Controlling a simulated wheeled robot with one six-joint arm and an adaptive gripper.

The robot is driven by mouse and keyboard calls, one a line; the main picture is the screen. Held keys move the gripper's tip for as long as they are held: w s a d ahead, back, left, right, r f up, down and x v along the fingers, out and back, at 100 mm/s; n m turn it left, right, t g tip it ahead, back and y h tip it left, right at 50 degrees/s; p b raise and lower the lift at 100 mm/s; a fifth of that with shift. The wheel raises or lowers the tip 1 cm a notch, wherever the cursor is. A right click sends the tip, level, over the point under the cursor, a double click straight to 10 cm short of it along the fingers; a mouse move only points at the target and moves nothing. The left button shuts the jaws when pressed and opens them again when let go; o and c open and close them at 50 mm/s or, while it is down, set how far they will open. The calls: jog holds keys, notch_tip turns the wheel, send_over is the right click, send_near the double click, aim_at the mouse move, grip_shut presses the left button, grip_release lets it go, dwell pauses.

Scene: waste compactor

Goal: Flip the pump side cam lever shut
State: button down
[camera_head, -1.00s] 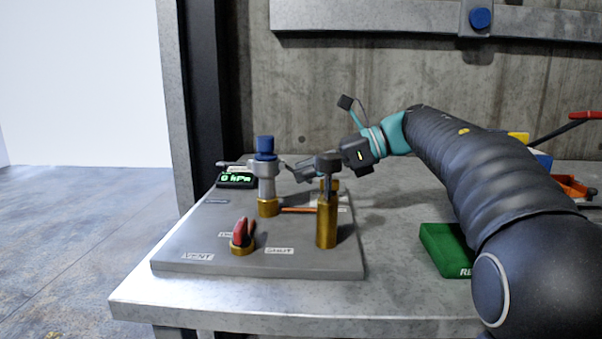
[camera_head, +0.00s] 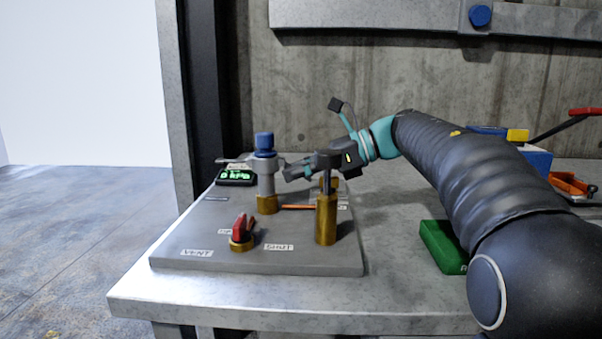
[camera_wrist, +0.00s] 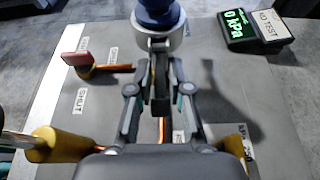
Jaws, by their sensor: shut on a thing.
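The coupling, a grey post with a blue cap (camera_head: 264,145), stands upright on a brass base on the grey panel (camera_head: 200,245). One lever arm (camera_head: 232,160) sticks out on its left. My gripper (camera_head: 289,172) reaches in from the right, close beside the coupling. In the wrist view, my gripper (camera_wrist: 158,85) is shut on a narrow dark cam lever (camera_wrist: 158,70), which runs from the grey coupling collar (camera_wrist: 158,42) down between the fingers.
A brass post (camera_head: 326,220) stands just in front of my wrist. A red-handled valve (camera_head: 243,228) sits at the panel's front, near the VENT and SHUT labels. A gauge (camera_head: 236,177) reads 0 kPa. A green box (camera_head: 442,245) lies under my arm.

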jog(key=shift+f+y+b, duration=0.35)
jog(key=shift+y+b, duration=0.15)
jog(key=shift+b, duration=0.3)
jog(key=shift+a+r, duration=0.1)
jog(key=shift+r, duration=0.1)
jog(key=c, duration=1.2)
grip_release()
jog(key=v, duration=1.2)
jog(key=shift+f, duration=0.15)
